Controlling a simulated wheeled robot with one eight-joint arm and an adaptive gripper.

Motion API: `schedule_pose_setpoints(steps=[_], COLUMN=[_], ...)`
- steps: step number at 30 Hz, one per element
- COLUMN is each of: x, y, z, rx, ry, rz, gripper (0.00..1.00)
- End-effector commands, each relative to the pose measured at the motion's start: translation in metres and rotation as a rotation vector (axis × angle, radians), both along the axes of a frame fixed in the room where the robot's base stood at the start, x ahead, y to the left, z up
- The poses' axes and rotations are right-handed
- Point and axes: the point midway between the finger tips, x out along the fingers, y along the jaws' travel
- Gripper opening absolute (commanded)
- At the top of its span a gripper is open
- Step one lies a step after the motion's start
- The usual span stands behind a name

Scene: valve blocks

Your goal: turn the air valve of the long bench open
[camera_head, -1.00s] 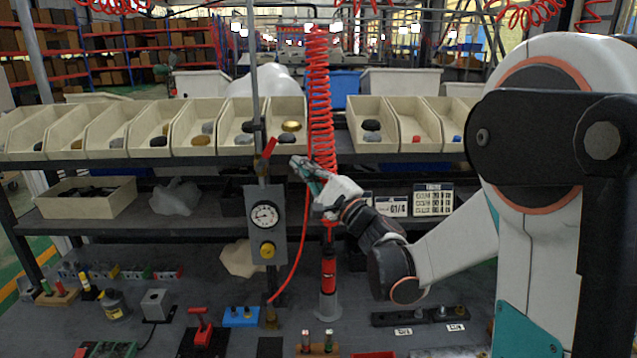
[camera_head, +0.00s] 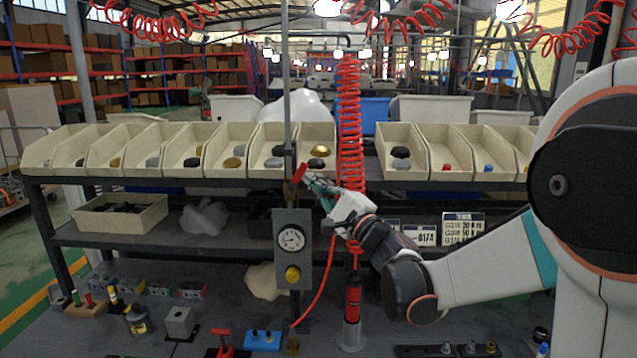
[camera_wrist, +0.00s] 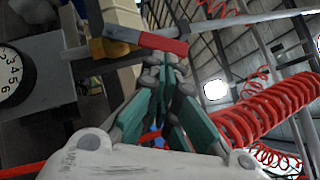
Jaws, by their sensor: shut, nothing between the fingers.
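My gripper (camera_head: 308,180) is shut and empty, immediately right of the lever in the head view. Its green-sided fingers (camera_wrist: 165,65) come together at the lever's red end in the wrist view. I cannot tell whether they touch it.
A coiled red hose (camera_head: 350,120) hangs close on the right. Cream bins (camera_head: 232,150) line the shelf behind. Small fixtures stand on the bench below.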

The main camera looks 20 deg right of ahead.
Motion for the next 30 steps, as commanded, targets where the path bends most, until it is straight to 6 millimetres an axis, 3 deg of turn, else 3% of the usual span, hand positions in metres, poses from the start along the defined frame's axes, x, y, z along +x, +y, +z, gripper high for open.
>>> schedule_pose_setpoints(steps=[20,30], x=[0.001,0.004], y=[0.004,0.011], z=[0.010,0.023], rx=[-0.112,-0.264], ry=[0.036,0.086], rz=[0.000,0.000], gripper=[0.00,0.00])
